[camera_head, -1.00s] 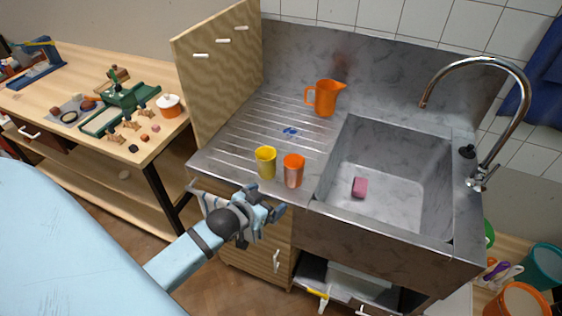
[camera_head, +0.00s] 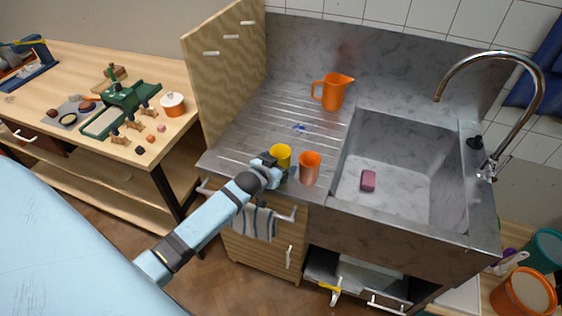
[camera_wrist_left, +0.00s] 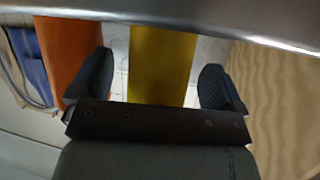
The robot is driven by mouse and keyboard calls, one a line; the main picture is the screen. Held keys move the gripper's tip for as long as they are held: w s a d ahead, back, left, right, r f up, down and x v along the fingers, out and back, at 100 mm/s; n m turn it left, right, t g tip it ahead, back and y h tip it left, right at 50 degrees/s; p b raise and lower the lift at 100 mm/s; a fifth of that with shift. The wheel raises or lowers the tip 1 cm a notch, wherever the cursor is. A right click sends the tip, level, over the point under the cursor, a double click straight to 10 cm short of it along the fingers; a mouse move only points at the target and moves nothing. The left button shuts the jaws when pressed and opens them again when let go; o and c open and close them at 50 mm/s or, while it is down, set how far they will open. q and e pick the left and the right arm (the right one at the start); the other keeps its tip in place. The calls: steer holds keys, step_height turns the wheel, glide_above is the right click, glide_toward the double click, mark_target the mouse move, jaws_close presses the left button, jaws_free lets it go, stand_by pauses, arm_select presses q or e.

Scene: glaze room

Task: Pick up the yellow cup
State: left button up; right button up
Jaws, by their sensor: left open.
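The yellow cup (camera_head: 281,153) stands upright on the metal drainboard near its front edge. My left gripper (camera_head: 272,168) is at the cup, on its front side, and hides its lower part. In the left wrist view the cup (camera_wrist_left: 160,65) shows between the two dark fingertips of my open left gripper (camera_wrist_left: 157,80), with a gap on each side. An orange cup (camera_head: 310,168) stands close to the right of the yellow cup; it also shows in the left wrist view (camera_wrist_left: 65,50), beside one finger. My right gripper is not in view.
An orange jug (camera_head: 333,92) stands at the back of the drainboard (camera_head: 255,130). The sink (camera_head: 400,190) with a pink sponge (camera_head: 368,181) lies to the right. A wooden panel (camera_head: 222,75) rises at the left. A striped towel (camera_head: 256,222) hangs below the front edge.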

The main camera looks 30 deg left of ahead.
arm_select(q)
steer(key=shift+w+f, duration=0.2)
steer(key=shift+w, duration=0.2)
steer(key=shift+s, duration=0.1)
steer(key=shift+c, duration=0.4)
steer(key=c, duration=1)
steer(key=shift+o, duration=0.2)
steer(key=shift+r, duration=0.2)
